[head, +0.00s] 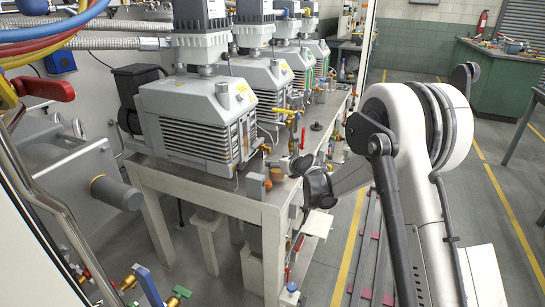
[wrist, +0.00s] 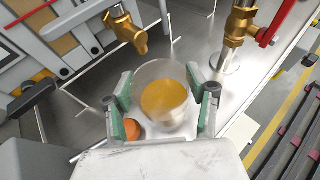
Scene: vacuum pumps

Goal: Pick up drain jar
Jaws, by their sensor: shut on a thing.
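The drain jar (wrist: 165,97) is a clear round vessel with amber liquid in it, seen from above in the wrist view. My gripper (wrist: 163,93) is shut on it, with a green-padded finger against each side. The jar is over the pale metal bench top; whether it touches the surface I cannot tell.
A brass drain tap (wrist: 128,32) hangs close beyond the jar. A brass valve (wrist: 238,28) with a red handle (wrist: 275,22) stands to the right. An orange round thing (wrist: 132,130) is beside the left finger. Grey vacuum pumps (head: 195,118) line the bench (head: 225,203); floor is open to the right.

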